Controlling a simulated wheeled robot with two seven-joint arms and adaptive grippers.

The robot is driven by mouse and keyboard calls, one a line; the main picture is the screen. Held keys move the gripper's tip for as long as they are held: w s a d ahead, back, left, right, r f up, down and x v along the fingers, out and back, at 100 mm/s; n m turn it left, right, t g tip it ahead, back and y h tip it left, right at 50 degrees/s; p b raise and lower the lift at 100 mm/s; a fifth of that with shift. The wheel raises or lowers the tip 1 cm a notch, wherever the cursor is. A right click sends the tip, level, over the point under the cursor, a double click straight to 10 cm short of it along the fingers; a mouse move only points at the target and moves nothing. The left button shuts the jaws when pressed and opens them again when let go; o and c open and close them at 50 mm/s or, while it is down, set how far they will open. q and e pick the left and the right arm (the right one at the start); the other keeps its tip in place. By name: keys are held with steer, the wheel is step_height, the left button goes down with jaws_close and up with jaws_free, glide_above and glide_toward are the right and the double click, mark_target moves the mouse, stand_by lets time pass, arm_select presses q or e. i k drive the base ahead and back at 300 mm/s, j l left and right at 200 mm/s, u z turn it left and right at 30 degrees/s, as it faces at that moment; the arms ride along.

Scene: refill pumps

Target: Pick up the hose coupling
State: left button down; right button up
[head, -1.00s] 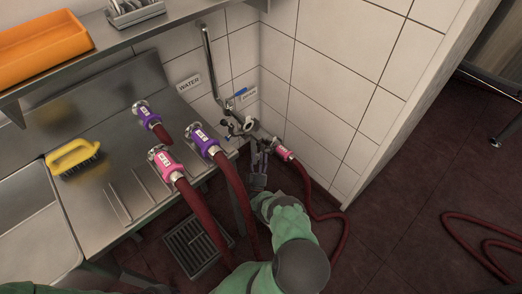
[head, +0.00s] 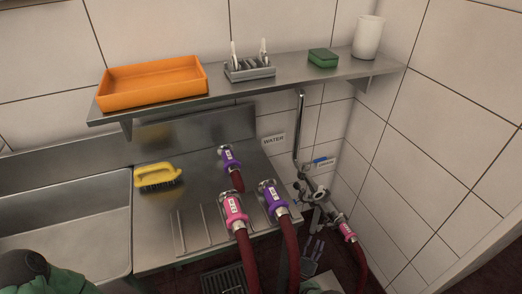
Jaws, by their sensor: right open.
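Several hose couplings are in the head view. A purple coupling (head: 229,160) lies at the back of the steel drainboard. A pink coupling (head: 235,209) and another purple coupling (head: 272,198) lie nearer its front right, their dark red hoses hanging over the edge. Another pink coupling (head: 347,231) is at the wall pipe's outlet, with a hose running down. My right gripper (head: 315,247) is low at the bottom, open and empty, left of and below that pink coupling and apart from it. My left arm shows at the lower left; its gripper is out of view.
A wall pipe with a valve (head: 313,193) stands in the corner, beside a WATER sign (head: 273,141). A yellow brush (head: 158,177) lies by the sink (head: 66,222). The shelf (head: 295,86) above holds an orange tray (head: 152,85), rack, sponge and cup.

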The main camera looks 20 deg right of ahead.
mark_target(350, 236)
steer(key=k, duration=1)
